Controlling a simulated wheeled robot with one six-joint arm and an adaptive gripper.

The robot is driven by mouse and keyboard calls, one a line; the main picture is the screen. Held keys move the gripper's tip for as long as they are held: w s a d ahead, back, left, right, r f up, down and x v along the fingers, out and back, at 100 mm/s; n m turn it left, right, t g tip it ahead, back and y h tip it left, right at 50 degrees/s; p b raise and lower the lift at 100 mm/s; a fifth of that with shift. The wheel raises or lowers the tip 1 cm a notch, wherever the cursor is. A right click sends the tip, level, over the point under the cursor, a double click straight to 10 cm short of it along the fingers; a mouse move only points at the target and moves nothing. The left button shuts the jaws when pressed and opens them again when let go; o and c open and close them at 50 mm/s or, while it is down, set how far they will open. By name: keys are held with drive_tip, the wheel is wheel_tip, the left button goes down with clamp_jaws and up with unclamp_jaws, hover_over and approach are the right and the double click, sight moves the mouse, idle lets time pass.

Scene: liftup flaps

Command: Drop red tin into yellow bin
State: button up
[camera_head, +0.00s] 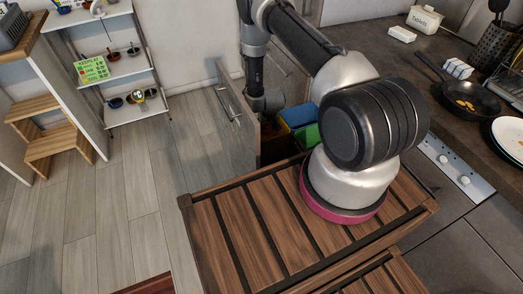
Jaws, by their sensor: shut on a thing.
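My gripper (268,119) hangs down at the left side of the bins, small and dark in this view. It is shut on the red tin, which is mostly hidden and shows at most as a small dark reddish patch under the wrist. The exact gap between the tin and the yellow bin cannot be told.
A green bin (308,136) sits next to the yellow one. The drawer front (233,130) with its handle stands to the left. A counter with a pan (466,98) and plates lies right. A shelf (125,75) and a wooden step stool (55,140) are left, with clear floor between.

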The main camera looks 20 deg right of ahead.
drive_tip(key=shift+f, duration=0.6)
drive_tip(key=o, duration=1.1)
drive_tip(key=shift+c, duration=0.2)
drive_tip(key=v, duration=1.2)
